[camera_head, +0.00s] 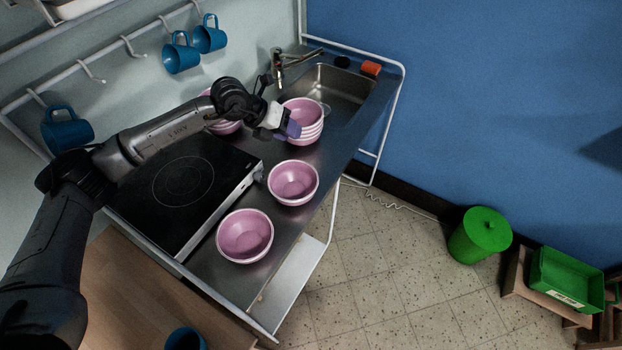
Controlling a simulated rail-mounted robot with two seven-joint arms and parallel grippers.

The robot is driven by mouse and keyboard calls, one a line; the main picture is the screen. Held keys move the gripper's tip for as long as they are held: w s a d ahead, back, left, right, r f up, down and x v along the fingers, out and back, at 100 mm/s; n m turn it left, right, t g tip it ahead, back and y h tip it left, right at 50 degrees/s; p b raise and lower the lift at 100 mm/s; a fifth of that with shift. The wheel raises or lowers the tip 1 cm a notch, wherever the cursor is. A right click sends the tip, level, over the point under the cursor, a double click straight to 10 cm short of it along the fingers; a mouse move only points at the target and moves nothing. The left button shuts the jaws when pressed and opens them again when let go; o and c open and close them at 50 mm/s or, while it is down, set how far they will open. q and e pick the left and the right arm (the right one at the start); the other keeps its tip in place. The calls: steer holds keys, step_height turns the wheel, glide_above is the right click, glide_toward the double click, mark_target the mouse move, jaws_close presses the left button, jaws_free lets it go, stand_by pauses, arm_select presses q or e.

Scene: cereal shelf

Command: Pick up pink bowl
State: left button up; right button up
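Several pink bowls stand on the metal counter. A stack of pink bowls (308,113) is beside the sink. A single pink bowl (293,182) sits in front of it, and another pink bowl (245,236) is nearer the counter's front end. More pink bowls (224,126) show behind my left arm, partly hidden. My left gripper (291,126) is at the left rim of the stack by the sink. I cannot tell whether it touches the rim or whether its fingers are shut. My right gripper is not in view.
A black hotplate (183,181) lies left of the single bowls. The sink (340,90) and faucet (284,62) are behind the stack. Blue mugs (181,54) hang from the wall rail. A green bin (480,235) and green crate (566,280) are at right, beyond open floor.

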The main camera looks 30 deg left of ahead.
mark_target(272, 182)
arm_select(q)
steer(key=s+a+f+n+g+y, duration=0.3)
steer(key=s+a+f+g+y, duration=0.15)
steer(key=s, duration=0.25)
steer(key=shift+g+h, duration=0.25)
steer(key=f, duration=0.4)
steer(key=w+d+f, duration=0.1)
steer(key=f, duration=0.8)
steer(key=shift+w+d, duration=0.2)
steer(key=shift+d, duration=0.2)
jaws_close()
